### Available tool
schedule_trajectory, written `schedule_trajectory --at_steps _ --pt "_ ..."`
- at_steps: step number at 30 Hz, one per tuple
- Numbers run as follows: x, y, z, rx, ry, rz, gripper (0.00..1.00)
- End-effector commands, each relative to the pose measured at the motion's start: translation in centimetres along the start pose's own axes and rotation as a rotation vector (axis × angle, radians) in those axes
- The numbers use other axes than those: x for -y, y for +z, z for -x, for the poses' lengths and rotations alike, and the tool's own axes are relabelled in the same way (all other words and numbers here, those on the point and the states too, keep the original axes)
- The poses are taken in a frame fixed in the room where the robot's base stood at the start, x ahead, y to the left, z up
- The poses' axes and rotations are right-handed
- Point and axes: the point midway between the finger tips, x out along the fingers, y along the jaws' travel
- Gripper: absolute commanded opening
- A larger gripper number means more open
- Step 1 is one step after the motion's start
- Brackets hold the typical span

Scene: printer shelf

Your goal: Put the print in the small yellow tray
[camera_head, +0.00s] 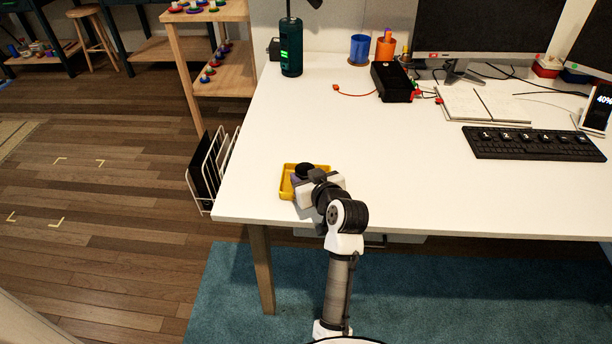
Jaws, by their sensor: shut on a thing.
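The small yellow tray (286,184) lies on the white desk near its front left corner. My gripper (301,180) is over the tray's right part, coming in from the front right. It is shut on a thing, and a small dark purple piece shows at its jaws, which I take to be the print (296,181). The gripper hides much of the print and the tray's inside. I cannot tell whether the print touches the tray floor.
A white wire rack (207,172) stands left of the desk (400,180). A keyboard (530,143), an open notebook (482,104) and a black box (392,82) lie to the right and back. A dark green bottle-like object (291,48) stands behind. The desk's middle is clear.

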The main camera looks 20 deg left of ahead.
Motion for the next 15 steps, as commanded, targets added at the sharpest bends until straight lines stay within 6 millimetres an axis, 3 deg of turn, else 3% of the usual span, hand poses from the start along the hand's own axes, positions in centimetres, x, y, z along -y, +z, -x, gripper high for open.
schedule_trajectory --at_steps 10,11,15 --pt "-0.03 0.41 -0.17 0.000 0.000 0.000 0.17" --pt "-0.03 0.33 -0.14 0.000 0.000 0.000 0.41" --pt "-0.02 0.28 -0.12 0.000 0.000 0.000 0.59"
